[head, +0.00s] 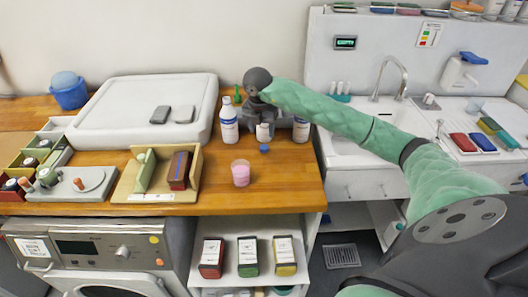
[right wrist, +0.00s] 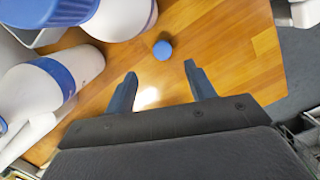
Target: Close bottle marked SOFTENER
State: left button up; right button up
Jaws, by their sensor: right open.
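Three white bottles with blue bands stand at the back of the wooden counter: a left bottle (head: 229,122), a middle bottle (head: 263,132) partly behind my gripper, and a right bottle (head: 301,130). Their labels are too small to read, so I cannot tell which is marked SOFTENER. A small blue cap (head: 264,148) lies loose on the counter in front of them. The cap (right wrist: 163,49) also shows in the right wrist view, beyond the fingertips. My right gripper (right wrist: 160,76) is open and empty, close to the bottles. My left gripper is not in view.
A cup of pink liquid (head: 240,174) stands in front of the bottles. A tan open box (head: 160,196) and a large white tray (head: 110,105) are to the left. The sink unit (head: 360,180) is on the right. The counter's front right is clear.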

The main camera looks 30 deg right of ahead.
aim_at(264, 147)
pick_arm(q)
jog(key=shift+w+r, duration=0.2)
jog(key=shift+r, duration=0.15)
pick_arm(e)
jog(key=shift+f, duration=0.15)
jog(key=shift+w+d+f+p, duration=0.1)
jog(key=shift+f+p, duration=0.4)
jog(key=shift+f, duration=0.8)
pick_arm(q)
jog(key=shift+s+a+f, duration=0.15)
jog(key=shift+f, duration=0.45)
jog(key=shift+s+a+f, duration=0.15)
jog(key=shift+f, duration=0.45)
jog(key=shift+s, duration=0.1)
pick_arm(e)
jog(key=f+p, duration=0.1)
jog(key=f, duration=0.1)
jog(key=f+p, duration=0.1)
jog(key=p, duration=0.1)
jog(key=shift+d+f, duration=0.4)
jog(key=shift+f, duration=0.7)
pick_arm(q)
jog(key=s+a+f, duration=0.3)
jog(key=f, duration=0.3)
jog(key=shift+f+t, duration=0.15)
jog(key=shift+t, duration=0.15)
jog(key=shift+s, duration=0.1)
